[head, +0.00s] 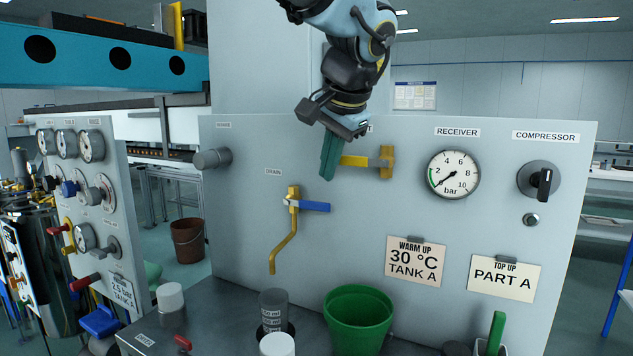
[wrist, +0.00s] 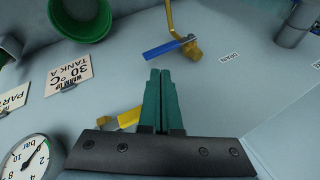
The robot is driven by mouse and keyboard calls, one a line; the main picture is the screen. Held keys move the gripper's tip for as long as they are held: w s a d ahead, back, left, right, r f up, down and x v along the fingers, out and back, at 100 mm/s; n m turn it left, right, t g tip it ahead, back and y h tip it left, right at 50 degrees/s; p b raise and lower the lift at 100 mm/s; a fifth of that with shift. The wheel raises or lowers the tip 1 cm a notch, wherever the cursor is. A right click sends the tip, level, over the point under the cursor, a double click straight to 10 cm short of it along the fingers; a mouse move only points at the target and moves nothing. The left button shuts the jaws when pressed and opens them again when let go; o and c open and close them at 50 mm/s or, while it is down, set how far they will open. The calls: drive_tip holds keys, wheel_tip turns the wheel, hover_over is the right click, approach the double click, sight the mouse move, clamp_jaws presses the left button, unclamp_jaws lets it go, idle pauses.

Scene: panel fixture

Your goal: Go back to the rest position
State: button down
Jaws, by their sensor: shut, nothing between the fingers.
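My gripper (head: 328,157) is in front of the upper middle of the grey panel (head: 260,240), pointing down. Its two green fingers are together with nothing between them; they also show in the wrist view (wrist: 161,80). A yellow lever valve (head: 385,161) is just right of the fingers in the head view, and its handle is partly behind them. I cannot tell whether they touch. In the wrist view the yellow part (wrist: 128,118) lies left of the fingers. The drain valve (head: 293,205) with a blue handle is lower left, its handle pointing right.
The receiver gauge (head: 454,174) and compressor knob (head: 540,180) are on the panel's right. A green bucket (head: 358,318), a grey cup (head: 273,308) and white-lidded containers (head: 170,298) stand below. A second gauge panel (head: 85,200) is at left. Space directly below the fingers looks clear.

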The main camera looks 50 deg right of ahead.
drive_tip(key=v, duration=0.5)
drive_tip(key=shift+s+a+r, duration=0.1)
drive_tip(key=shift+r, duration=0.05)
drive_tip(key=w+a+f+n+g+y+p, duration=0.1)
drive_tip(key=w+a+f+n, duration=0.3)
drive_tip(key=w+a+f, duration=0.55)
drive_tip(key=w+a+f+n+g+y, duration=0.1)
drive_tip(key=w+a+f+n+y, duration=0.15)
drive_tip(key=w+a+f, duration=0.65)
drive_tip(key=a+f+n, duration=0.3)
drive_tip(key=a, duration=0.7)
drive_tip(key=a+f+n+g, duration=0.1)
drive_tip(key=a+f+n, duration=0.2)
drive_tip(key=a, duration=0.8)
drive_tip(key=a+f+n+p, duration=0.1)
drive_tip(key=a+f+n, duration=0.2)
drive_tip(key=a, duration=0.7)
drive_tip(key=shift+w+a+n+g, duration=0.25)
drive_tip(key=shift+a+n+g, duration=0.15)
drive_tip(key=shift+n, duration=0.45)
